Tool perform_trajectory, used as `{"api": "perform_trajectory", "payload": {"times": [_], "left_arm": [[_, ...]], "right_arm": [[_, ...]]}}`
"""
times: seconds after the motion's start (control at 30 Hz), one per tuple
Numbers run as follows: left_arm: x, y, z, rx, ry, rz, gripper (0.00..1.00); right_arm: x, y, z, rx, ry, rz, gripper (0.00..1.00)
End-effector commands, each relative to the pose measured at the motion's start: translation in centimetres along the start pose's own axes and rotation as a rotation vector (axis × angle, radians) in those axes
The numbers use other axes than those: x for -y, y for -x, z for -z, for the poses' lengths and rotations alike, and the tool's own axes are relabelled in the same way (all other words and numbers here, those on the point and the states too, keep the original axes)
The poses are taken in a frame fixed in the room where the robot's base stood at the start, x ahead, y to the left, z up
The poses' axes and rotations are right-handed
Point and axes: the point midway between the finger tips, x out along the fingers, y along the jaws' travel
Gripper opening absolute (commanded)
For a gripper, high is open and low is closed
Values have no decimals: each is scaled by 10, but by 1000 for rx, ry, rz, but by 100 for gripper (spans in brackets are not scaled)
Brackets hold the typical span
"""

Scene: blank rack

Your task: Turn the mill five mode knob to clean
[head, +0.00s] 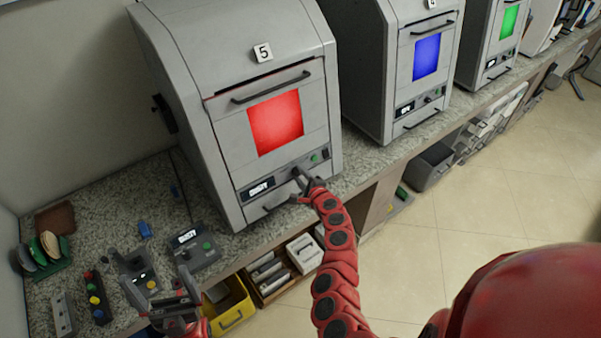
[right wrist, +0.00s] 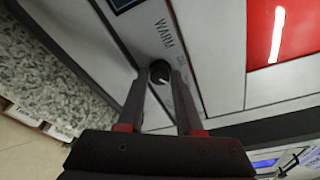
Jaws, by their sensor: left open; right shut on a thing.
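The mill marked 5 (head: 264,53) is a grey cabinet with a glowing red window (head: 275,122). Its lower front strip holds a small lit display (head: 262,188), a dark knob and a green button (head: 315,157). In the right wrist view the round black mode knob (right wrist: 160,72) has a pale pointer mark and the word WARM printed near it; other lettering is too small or hidden. My right gripper (head: 300,180) is at this strip, its fingers (right wrist: 159,76) closed on the knob from both sides. My left gripper (head: 158,292) is open and empty above the counter's front left.
A mill with a blue window (head: 426,57) and one with a green window (head: 510,21) stand to the right. A control box with a display (head: 190,246) and a button strip (head: 96,298) lie on the counter. A yellow bin (head: 230,308) is below.

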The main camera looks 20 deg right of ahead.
Motion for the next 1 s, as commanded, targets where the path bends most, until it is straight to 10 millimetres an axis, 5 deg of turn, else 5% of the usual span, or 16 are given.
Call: {"api": "perform_trajectory", "payload": {"times": [0.57, 0.6, 0.7, 1.0], "left_arm": [[0, -3, 0, 0, 0, 0, 99], [0, -3, 1, 0, 0, 0, 99], [0, -3, 0, 0, 0, 0, 99], [0, -3, 0, 0, 0, 0, 99]], "right_arm": [[0, 0, 1, -1, -28, -6, 0], [0, 0, 1, -1, -28, -6, 42], [0, 0, 1, -1, -27, -6, 60], [0, 0, 0, 0, -27, -6, 64]]}}
